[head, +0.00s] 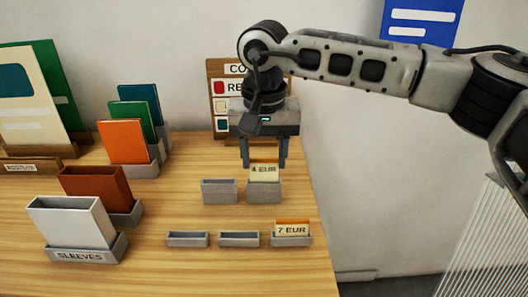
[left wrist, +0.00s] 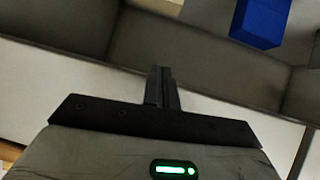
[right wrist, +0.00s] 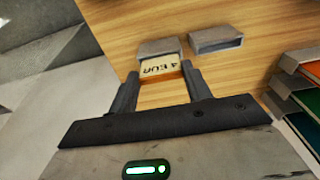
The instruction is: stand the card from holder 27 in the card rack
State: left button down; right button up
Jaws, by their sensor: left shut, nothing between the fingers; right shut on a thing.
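A cream card with an orange top edge, reading "4 EUR" (head: 264,172), stands in a small grey holder (head: 264,191) in the back row. My right gripper (head: 264,163) points down from above, shut on this card's side edges. The card also shows between the fingers in the right wrist view (right wrist: 160,66), its lower part hidden by the holder. My left gripper (left wrist: 162,70) is shut and empty, away from the table. No number 27 is readable. A grey stepped rack (head: 158,152) holds orange, green and teal cards or booklets; I cannot tell whether it is the card rack.
An empty grey holder (head: 219,192) stands left of the held card. The front row has two empty holders (head: 187,239) and a "7 EUR" card (head: 291,230) in another. A "SLEEVES" box (head: 86,252) and brown box (head: 97,190) stand left. A wooden sign (head: 217,68) is behind my gripper.

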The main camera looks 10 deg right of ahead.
dwell(0.3)
jog(key=shift+f, duration=0.15)
jog(key=shift+f+b, duration=0.4)
jog(key=shift+f, duration=0.2)
jog(key=o, duration=1.4)
jog(key=shift+r, duration=0.1)
jog(key=shift+r+p, duration=2.05)
jog(key=shift+r, duration=0.7)
jog(key=s+a+b, duration=0.1)
jog(key=s+b, duration=0.1)
jog(key=s, duration=0.5)
jog(key=shift+a+r, duration=0.15)
jog(key=shift+r, duration=0.3)
